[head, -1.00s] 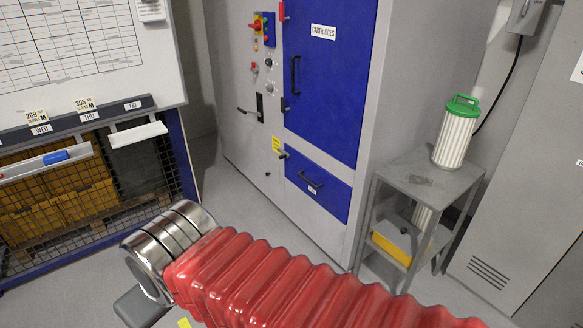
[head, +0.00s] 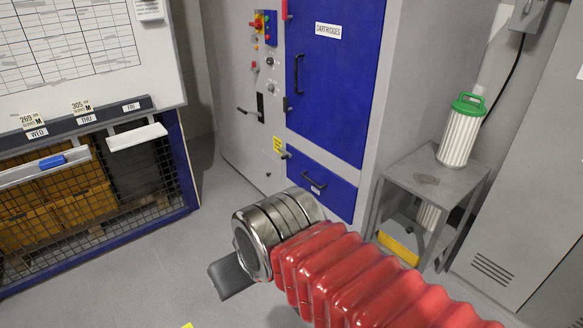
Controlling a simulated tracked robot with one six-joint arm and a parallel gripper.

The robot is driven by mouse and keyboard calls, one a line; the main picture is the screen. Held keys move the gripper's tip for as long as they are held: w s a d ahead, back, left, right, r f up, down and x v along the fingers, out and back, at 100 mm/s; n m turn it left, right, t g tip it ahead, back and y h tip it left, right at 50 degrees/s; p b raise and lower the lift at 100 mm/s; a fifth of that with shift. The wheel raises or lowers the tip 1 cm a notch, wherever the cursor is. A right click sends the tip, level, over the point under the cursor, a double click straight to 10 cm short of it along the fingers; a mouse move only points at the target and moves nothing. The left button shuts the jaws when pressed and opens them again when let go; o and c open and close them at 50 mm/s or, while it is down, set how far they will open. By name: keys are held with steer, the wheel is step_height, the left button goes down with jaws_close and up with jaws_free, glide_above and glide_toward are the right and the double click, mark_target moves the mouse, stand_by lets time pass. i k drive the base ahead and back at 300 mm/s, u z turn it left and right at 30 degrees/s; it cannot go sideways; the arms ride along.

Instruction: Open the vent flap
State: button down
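No part is clearly recognisable as the vent flap. The grey cabinet (head: 235,150) stands in the middle of the head view, with blue doors. On its left front panel a lever (head: 247,112) sticks out left beside a dark upright slot (head: 261,107). A smaller lever (head: 285,155) sits lower, beside a yellow label. My arm, with red bellows and a silver cuff, reaches in from the lower right. A dark grey piece at its end, seemingly part of my gripper (head: 231,277), shows below the cuff, over the floor and apart from the cabinet. Its fingertips cannot be made out.
A grey stand (head: 427,180) at the right bears a white cartridge (head: 461,132) with a green top. A mesh-fronted rack (head: 100,195) with a whiteboard stands at the left. Floor (head: 185,250) is clear between rack and cabinet.

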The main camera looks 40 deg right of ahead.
mark_target(272, 169)
steer(key=z, duration=0.85)
steer(key=i, duration=2.7)
steer(key=u, duration=0.8)
steer(key=i, duration=0.7)
steer(key=u, duration=0.35)
